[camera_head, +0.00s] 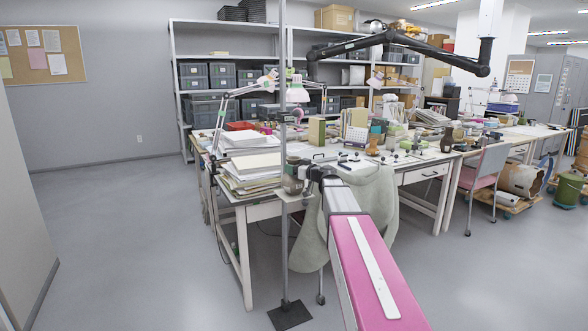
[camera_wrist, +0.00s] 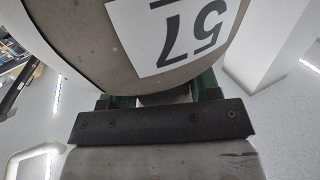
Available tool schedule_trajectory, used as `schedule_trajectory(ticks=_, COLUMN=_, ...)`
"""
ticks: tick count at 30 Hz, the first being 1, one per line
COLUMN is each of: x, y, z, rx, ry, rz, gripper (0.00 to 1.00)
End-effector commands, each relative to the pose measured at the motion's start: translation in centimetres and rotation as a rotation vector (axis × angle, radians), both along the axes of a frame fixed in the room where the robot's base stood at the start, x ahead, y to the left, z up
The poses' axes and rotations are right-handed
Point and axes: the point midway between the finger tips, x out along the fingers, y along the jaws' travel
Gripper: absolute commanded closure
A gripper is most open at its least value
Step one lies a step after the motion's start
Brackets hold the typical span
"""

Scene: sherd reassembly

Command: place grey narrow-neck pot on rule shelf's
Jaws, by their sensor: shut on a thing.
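The grey pot (camera_wrist: 105,62) fills the upper part of the wrist view, close to the camera. It bears a white label with "57", seen upside down. My gripper (camera_wrist: 152,98) is shut on it, with dark green finger pads at its lower edge. In the head view the pot (camera_head: 293,178) looks small and grey-brown, at the end of my arm. My gripper (camera_head: 312,172) is just right of it there. A small plate-like shelf (camera_head: 294,197) on an upright metal pole lies right below the pot. I cannot tell whether the pot touches it. The pot's neck is not clearly visible.
The metal pole (camera_head: 284,240) rises from a dark base plate (camera_head: 289,316) on the floor. Behind it, a long table bears stacked papers (camera_head: 250,165), a pink lamp (camera_head: 297,93) and many small things. The floor at left is clear.

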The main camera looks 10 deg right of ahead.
Motion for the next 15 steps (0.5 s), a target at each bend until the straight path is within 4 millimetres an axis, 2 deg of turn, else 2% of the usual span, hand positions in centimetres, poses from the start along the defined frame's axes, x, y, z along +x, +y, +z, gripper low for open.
schedule_trajectory(ticks=10, x=0.01, y=-0.01, z=-0.22, rx=0.002, ry=-0.001, rz=0.0, gripper=1.0)
schedule_trajectory(ticks=11, x=0.0, y=0.0, z=-0.24, rx=0.0, ry=0.0, rz=0.0, gripper=0.33)
schedule_trajectory(ticks=12, x=0.0, y=0.0, z=-0.23, rx=0.0, ry=0.0, rz=0.0, gripper=0.2)
schedule_trajectory(ticks=15, x=0.0, y=0.0, z=-0.23, rx=0.0, ry=0.0, rz=0.0, gripper=0.18)
